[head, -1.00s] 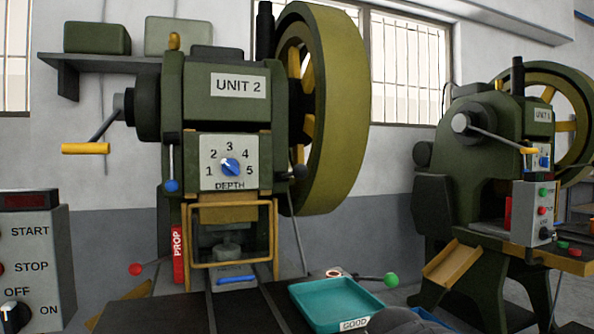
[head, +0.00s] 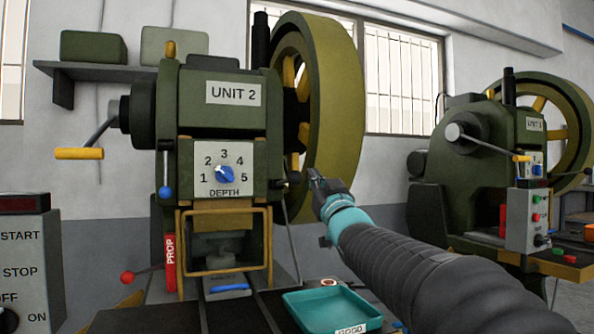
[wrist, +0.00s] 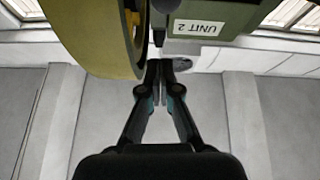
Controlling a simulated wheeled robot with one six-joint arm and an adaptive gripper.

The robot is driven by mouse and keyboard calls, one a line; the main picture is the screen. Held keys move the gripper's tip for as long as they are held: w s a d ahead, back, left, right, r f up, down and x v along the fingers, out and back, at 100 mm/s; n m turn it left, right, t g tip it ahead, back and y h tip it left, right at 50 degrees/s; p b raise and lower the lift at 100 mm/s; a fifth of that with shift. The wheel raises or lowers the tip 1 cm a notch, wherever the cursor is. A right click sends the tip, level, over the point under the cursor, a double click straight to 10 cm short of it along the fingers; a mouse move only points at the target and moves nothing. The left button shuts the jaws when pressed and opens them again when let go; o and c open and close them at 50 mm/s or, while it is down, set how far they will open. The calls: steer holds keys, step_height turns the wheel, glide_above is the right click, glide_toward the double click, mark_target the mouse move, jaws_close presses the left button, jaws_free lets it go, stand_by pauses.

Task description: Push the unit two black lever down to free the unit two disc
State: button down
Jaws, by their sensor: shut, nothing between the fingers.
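The unit two press (head: 215,105) stands left of centre in the head view. Its black lever (head: 294,177) shows as a dark ball knob at the right of the depth panel. My gripper (head: 314,176) is shut and empty, its tips just right of that knob; I cannot tell whether they touch. In the wrist view the closed fingertips (wrist: 158,66) point towards the gap between the flywheel (wrist: 100,35) and the unit two body. A big olive flywheel (head: 345,110) stands behind my gripper in the head view. I cannot tell which part is the disc.
A blue-knobbed lever (head: 165,192) hangs left of the depth dial (head: 224,175). A red PROP bar (head: 170,262) stands below. A teal tray (head: 330,306) lies under my arm. A second press (head: 490,165) stands at the right.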

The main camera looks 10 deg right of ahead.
steer(key=shift+s+a+r+y, duration=0.25)
steer(key=shift+s+r+y, duration=0.1)
steer(key=shift+r+y, duration=0.05)
steer(key=p+x, duration=0.3)
steer(key=x, duration=0.7)
steer(key=shift+w+f+b, duration=0.15)
steer(key=shift+f+b, duration=0.05)
steer(key=shift+f, duration=0.7)
steer(key=shift+w+f+b, duration=0.15)
steer(key=shift+w+f, duration=0.05)
steer(key=shift+f, duration=0.75)
steer(key=shift+d+f, duration=0.1)
